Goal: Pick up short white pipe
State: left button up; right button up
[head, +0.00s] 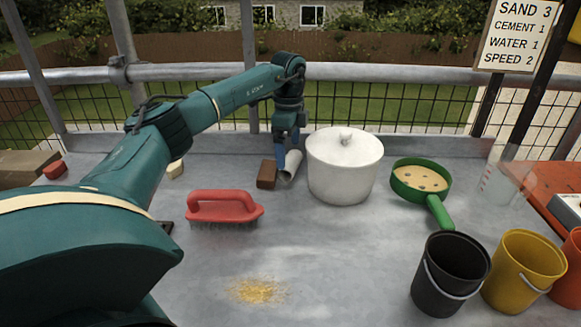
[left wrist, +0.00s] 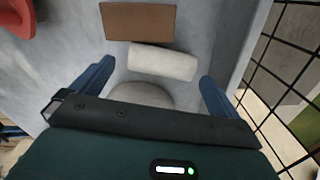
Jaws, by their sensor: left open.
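The short white pipe (head: 291,166) lies on the grey table between a brown block and a white lidded pot. It also shows in the left wrist view (left wrist: 163,62), lying crosswise just ahead of the fingers. My left gripper (head: 289,146) points down above the pipe, at the back of the table. In the left wrist view its blue fingers (left wrist: 155,72) are spread wide, with nothing between them in grip. The gripper partly covers the pipe's far end in the head view. My right gripper is not in view.
The white pot (head: 342,178) stands close right of the pipe, and the brown block (head: 267,174) close left. A red brush (head: 224,206) lies nearer left. A green sieve (head: 420,181) and buckets stand right. A mesh fence runs behind. The front middle is clear except for sand (head: 257,291).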

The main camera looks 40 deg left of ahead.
aim_at(289, 159)
pick_arm(q)
jog(key=f, duration=0.5)
jog(key=shift+w, duration=0.2)
jog(key=shift+c, duration=0.4)
jog(key=c, duration=0.7)
jog(key=shift+r, duration=0.1)
notch_tip(289, 159, up, 10)
jog(key=shift+p, duration=0.35)
